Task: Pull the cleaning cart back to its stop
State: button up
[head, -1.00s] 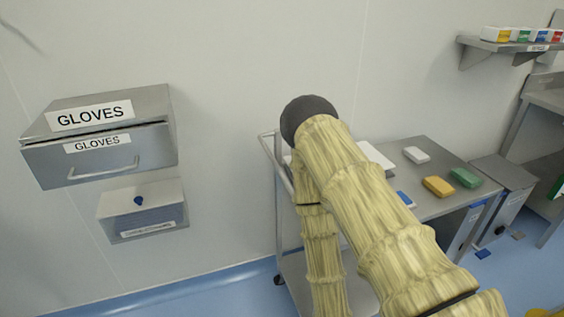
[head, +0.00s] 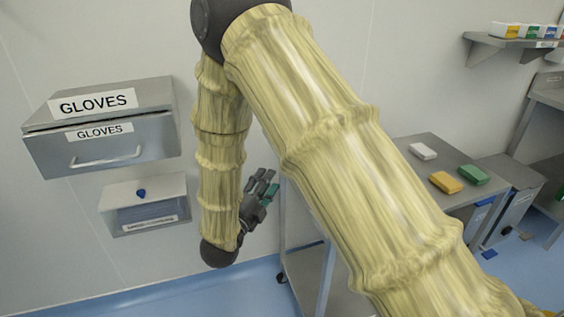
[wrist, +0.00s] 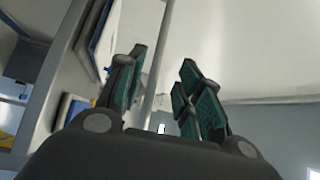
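The steel cleaning cart (head: 419,146) stands against the wall in the head view. White, yellow and green blocks sit on its top. My arm hides most of the cart's middle and its handle end. Its lower shelf (head: 306,266) shows below. My gripper (head: 264,184) is just left of the cart's left upright (head: 284,215), fingers pointing up. In the wrist view, my gripper (wrist: 162,65) is open, with its green-padded fingers apart. A pale upright bar (wrist: 156,75) shows between the fingers; I cannot tell whether it lies within them or beyond. Nothing is visibly gripped.
A steel gloves drawer box (head: 105,147) is on the wall at left, with a clear-fronted box (head: 143,205) below it. A wall shelf (head: 490,48) holds colored containers at upper right. A grey bin (head: 512,200) stands right of the cart. Blue floor (head: 215,292) is clear at lower left.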

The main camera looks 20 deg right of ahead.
jog(key=p+x, duration=0.2)
jog(key=x, duration=0.8)
jog(key=shift+w+d+f, duration=0.1)
jog(key=shift+w+d, duration=0.05)
jog(key=shift+w, duration=0.1)
jog(key=shift+c, duration=0.3)
grip_shut()
